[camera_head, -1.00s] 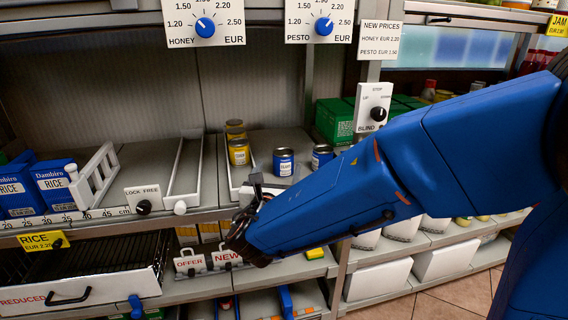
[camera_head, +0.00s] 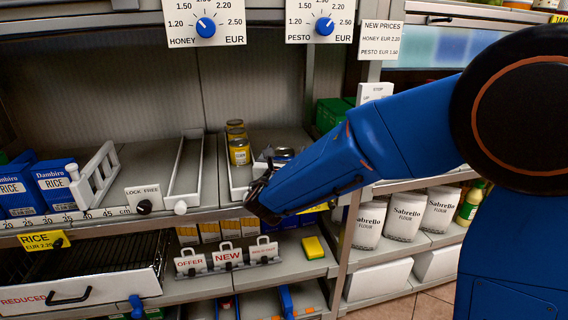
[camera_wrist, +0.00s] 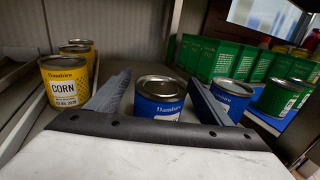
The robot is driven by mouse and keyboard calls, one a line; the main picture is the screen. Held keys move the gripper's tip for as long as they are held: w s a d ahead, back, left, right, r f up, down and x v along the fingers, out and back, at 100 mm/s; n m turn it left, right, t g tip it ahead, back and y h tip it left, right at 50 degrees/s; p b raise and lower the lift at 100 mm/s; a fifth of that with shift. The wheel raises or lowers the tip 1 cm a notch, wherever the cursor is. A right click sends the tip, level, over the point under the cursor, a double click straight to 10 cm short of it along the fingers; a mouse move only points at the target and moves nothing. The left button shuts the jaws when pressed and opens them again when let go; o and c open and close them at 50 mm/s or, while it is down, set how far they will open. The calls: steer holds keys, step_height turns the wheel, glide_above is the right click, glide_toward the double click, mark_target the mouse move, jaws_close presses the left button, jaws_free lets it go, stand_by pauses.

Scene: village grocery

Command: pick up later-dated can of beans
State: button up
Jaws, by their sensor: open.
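Two blue Dambiro cans stand upright in the wrist view. The nearer one (camera_wrist: 158,103) is between the two fingers of my open gripper (camera_wrist: 156,84), which does not visibly grip it. The other blue can (camera_wrist: 234,93) stands just outside the right finger. The lower parts of both labels are hidden by my gripper, so I read no contents or dates on them. In the head view my gripper (camera_head: 262,184) is at the shelf front, with one blue can (camera_head: 283,154) partly showing behind it. My arm hides the other.
Yellow corn cans (camera_wrist: 64,82) stand in a row left of the left finger; they show in the head view too (camera_head: 239,151). Green boxes (camera_wrist: 215,60) and green cans (camera_wrist: 278,98) stand to the right.

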steer(key=shift+w+d, duration=0.15)
steer(key=shift+w, duration=1)
steer(key=shift+c, duration=0.5)
steer(key=c, duration=1.2)
steer(key=shift+r, duration=0.1)
